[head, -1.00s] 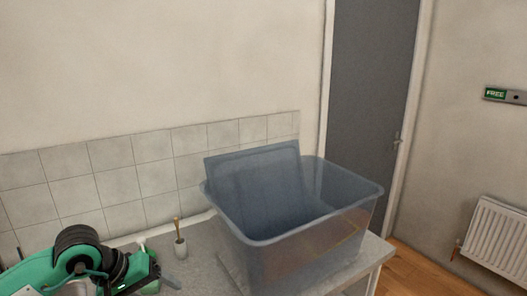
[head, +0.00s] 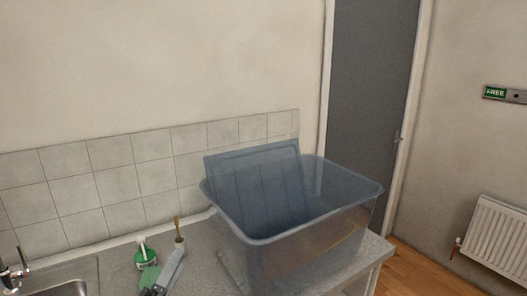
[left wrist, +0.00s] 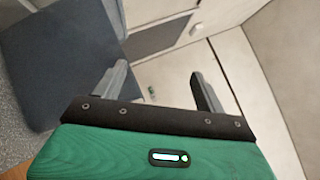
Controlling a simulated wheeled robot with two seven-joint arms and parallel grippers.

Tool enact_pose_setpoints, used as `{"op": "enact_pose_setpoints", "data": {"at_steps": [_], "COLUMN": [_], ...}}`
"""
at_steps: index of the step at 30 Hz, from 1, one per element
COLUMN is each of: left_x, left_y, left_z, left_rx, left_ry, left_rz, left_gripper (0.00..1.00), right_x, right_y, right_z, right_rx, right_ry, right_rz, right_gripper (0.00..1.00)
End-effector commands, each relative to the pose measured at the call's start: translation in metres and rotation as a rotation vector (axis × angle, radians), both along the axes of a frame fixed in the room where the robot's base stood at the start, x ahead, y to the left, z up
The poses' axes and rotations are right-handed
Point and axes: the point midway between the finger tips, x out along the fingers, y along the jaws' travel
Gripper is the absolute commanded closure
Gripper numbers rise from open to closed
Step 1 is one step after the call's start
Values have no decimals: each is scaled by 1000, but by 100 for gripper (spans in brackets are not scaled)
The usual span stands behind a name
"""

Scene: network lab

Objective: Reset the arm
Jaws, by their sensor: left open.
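My left gripper (head: 168,272) is low in the head view at the bottom edge, over the worktop in front of the brush pot and partly cut off. In the left wrist view the left gripper (left wrist: 158,82) has its two grey fingers wide apart, with nothing between them. The green palm fills the bottom of that view. My right gripper is not in view.
A clear blue-grey tub (head: 310,235) with a panel leaning in it stands on the worktop (head: 205,240). Wooden floor shows at right.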

Motion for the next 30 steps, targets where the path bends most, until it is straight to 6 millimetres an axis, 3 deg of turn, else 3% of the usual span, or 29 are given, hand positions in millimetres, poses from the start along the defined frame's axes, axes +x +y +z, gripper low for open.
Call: {"op": "enact_pose_setpoints", "data": {"at_steps": [4, 8, 12, 15, 21, 26, 30], "left_x": [-5, -29, -77, -114, -183, -234, -227], "left_y": [40, 64, 75, 75, 66, 55, 53], "left_z": [-67, -136, -208, -245, -290, -309, -348], "left_rx": [-408, -747, -1076, -1254, -1496, -1632, -1634], "left_ry": [354, 649, 939, 1099, 1331, 1474, 1491], "left_rz": [127, 268, 456, 585, 819, 1000, 1026], "left_gripper": [27, 27, 27, 27, 27, 27, 27], "right_x": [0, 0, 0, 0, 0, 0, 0], "right_y": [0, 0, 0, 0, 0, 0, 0], "right_z": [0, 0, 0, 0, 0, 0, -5], "right_rx": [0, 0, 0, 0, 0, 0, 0], "right_ry": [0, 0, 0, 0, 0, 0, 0], "right_rz": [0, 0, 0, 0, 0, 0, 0], "right_gripper": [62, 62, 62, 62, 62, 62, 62]}}
